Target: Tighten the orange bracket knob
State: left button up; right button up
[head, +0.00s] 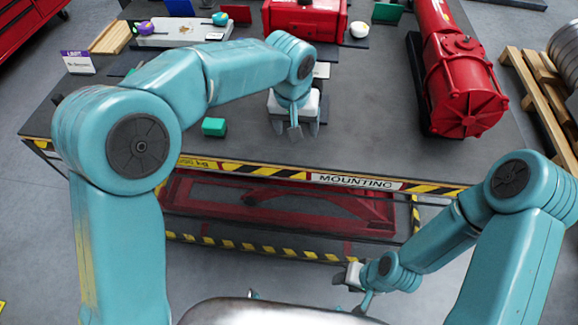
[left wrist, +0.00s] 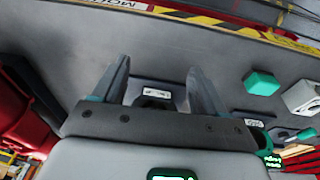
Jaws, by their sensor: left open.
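I cannot make out an orange bracket knob in either view. My left gripper (head: 295,130) points down over the front middle of the dark table (head: 370,140), and its fingers are apart. In the left wrist view the open fingers (left wrist: 158,85) frame a small dark part on a dark plate (left wrist: 143,84) with a pale label. The fingers do not visibly touch it, and the gripper body hides its near side. My right gripper (head: 352,285) hangs low in front of the table, away from the tabletop; its finger opening is too small to judge.
A green block (head: 214,127) lies left of my left gripper. Behind are a red box (head: 305,18), a white round knob (head: 359,30) and a pale panel (head: 185,31) with purple and teal knobs. The table's centre right is clear.

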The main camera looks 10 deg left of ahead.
pick_arm(q)
jog(key=shift+g+h, duration=0.4)
jog(key=shift+h, duration=0.3)
jog(key=s+f, duration=0.1)
jog(key=f, duration=0.2)
jog(key=s+f, duration=0.1)
jog(key=f, duration=0.3)
jog(key=s+a+f, duration=0.1)
jog(key=f, duration=0.2)
jog(key=shift+f, duration=0.35)
jog(key=shift+s+f, duration=0.25)
jog(key=shift+f, duration=0.1)
